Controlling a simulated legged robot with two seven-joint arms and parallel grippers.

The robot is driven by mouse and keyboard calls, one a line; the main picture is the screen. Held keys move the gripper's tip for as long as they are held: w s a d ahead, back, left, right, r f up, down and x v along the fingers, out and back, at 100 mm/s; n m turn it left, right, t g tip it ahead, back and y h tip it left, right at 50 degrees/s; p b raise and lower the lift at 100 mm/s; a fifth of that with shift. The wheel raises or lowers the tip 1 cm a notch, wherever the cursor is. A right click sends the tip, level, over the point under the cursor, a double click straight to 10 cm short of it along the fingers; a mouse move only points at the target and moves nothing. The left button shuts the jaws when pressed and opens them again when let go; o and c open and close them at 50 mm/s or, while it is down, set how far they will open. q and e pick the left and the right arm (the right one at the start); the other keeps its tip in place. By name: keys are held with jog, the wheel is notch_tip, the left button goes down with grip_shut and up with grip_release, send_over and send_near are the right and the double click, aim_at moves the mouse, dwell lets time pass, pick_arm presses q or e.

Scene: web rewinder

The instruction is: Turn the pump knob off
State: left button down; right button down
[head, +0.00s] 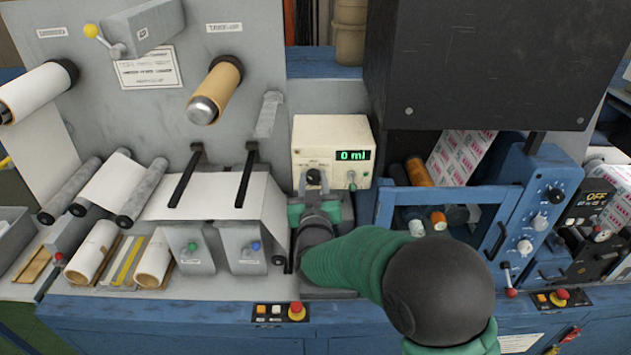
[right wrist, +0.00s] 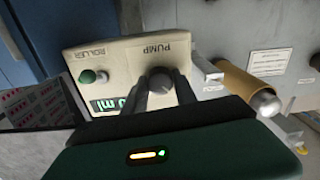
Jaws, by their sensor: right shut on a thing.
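The cream control box (head: 333,136) stands at the back of the machine, with a green display reading "0 ml" or similar. Its dark pump knob (head: 315,176) is at the lower left of its face. In the right wrist view the box appears turned over, and the knob (right wrist: 161,80) sits under the word PUMP. My right gripper (head: 314,190) reaches up to the box from the front. Its two dark fingers (right wrist: 160,90) are on either side of the knob and shut on it. The knob's pointer mark cannot be made out. My left gripper is not in view.
A roller knob (right wrist: 88,76) is on the same box, beside the pump knob. Rollers and a white web (head: 215,198) lie to the left. A blue frame (head: 450,208) stands close on the right. A red stop button (head: 297,310) is on the front edge.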

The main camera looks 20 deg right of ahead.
jog(key=shift+a+f, duration=0.15)
jog(key=shift+a, duration=0.1)
jog(key=shift+d+f, duration=0.1)
jog(key=shift+d, duration=0.25)
jog(key=shift+b, duration=0.35)
jog(key=m+b, duration=0.4)
jog(key=b, duration=0.1)
jog(key=m+b, duration=0.2)
jog(key=b, duration=0.1)
jog(key=shift+a+f+m, duration=0.15)
jog(key=shift+f+m, duration=0.15)
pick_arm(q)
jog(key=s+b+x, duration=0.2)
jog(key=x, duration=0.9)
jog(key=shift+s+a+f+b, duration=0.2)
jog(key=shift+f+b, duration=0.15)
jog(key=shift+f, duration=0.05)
pick_arm(e)
jog(key=shift+r+m, duration=0.15)
jog(key=shift+m, duration=1.05)
